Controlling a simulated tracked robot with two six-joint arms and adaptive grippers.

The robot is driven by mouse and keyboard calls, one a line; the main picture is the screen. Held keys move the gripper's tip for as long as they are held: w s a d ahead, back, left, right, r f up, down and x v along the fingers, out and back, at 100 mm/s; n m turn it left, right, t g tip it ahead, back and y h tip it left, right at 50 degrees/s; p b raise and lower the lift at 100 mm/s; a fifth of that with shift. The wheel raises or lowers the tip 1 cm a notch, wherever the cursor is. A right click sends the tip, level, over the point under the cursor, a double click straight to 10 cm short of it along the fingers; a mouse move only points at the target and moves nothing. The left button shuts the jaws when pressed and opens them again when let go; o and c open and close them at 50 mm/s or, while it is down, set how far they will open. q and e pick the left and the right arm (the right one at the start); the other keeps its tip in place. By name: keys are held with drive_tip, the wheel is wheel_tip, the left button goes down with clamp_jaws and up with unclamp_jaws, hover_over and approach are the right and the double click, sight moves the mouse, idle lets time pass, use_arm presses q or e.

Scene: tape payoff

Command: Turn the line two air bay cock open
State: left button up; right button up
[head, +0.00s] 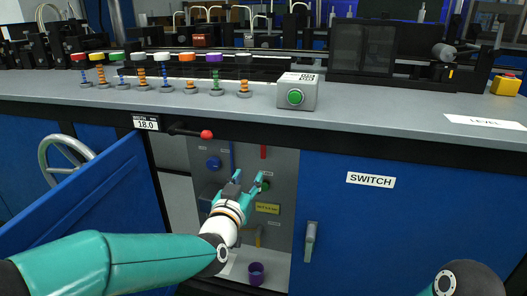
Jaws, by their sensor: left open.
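The open bay under the bench shows a grey back panel (285,205) with several fittings. A blue round knob (213,163) is at its upper left, and a red upright piece (263,152) is at its upper right. A green fitting (265,185) is partly hidden at my fingertips. I cannot tell which fitting is the line two air cock, as the small labels are unreadable. My left gripper (250,182) is open, reaching into the bay in front of the green fitting; I cannot tell whether it touches. My right gripper is out of view.
A blue door (85,200) stands swung open at left, near my left arm. A red-tipped lever (205,134) juts out above the bay. A closed SWITCH door (400,225) with a handle (310,240) is at right. A purple cup (256,274) sits low in the bay.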

sight(263, 151)
use_arm(q)
drive_tip(key=b+x, duration=0.2)
drive_tip(key=x, duration=1.2)
drive_tip(key=shift+f, duration=0.2)
drive_tip(key=shift+x, duration=1)
drive_tip(key=shift+r, duration=0.1)
clamp_jaws()
